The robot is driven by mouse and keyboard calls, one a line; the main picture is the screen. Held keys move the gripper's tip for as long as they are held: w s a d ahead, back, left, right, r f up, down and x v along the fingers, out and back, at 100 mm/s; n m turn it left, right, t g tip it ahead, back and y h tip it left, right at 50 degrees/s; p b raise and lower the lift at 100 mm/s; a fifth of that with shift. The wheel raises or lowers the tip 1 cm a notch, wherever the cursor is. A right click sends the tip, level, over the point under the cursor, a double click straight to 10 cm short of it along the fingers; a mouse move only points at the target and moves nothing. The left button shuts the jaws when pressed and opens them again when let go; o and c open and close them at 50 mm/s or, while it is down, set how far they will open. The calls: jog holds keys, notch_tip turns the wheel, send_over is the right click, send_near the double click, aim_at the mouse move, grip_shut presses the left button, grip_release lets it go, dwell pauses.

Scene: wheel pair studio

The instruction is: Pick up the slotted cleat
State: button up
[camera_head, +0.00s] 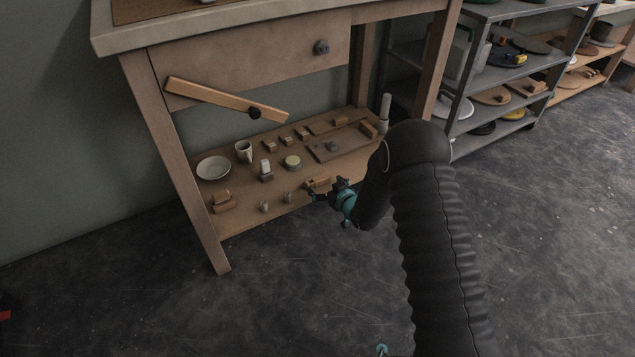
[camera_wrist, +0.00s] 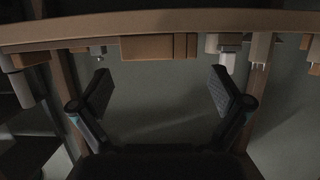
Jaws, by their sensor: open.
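A small wooden block (camera_head: 318,183), which looks like the slotted cleat, lies near the front edge of the low shelf under the bench. In the wrist view, which appears upside down, a wooden block with vertical lines near one end (camera_wrist: 150,47) sits at the shelf edge between the fingers; I take it for the same piece. My gripper (camera_head: 325,191) is at the shelf's front edge, close by the block. In the wrist view my gripper (camera_wrist: 161,90) has its two fingers wide apart with nothing between them. In the head view the gripper partly hides the block's surroundings.
The low shelf (camera_head: 245,222) also holds a white bowl (camera_head: 213,167), a mug (camera_head: 243,151), a round tin (camera_head: 292,162), small pegs (camera_head: 264,207) and several wooden pieces. A bench leg (camera_head: 180,170) stands left. The floor (camera_head: 290,290) in front is clear.

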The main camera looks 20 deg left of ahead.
aim_at(320, 182)
jog(key=shift+b+x, duration=0.3)
jog(key=shift+x, duration=2.55)
jog(key=shift+w+d+f, duration=0.1)
jog(key=c, duration=0.8)
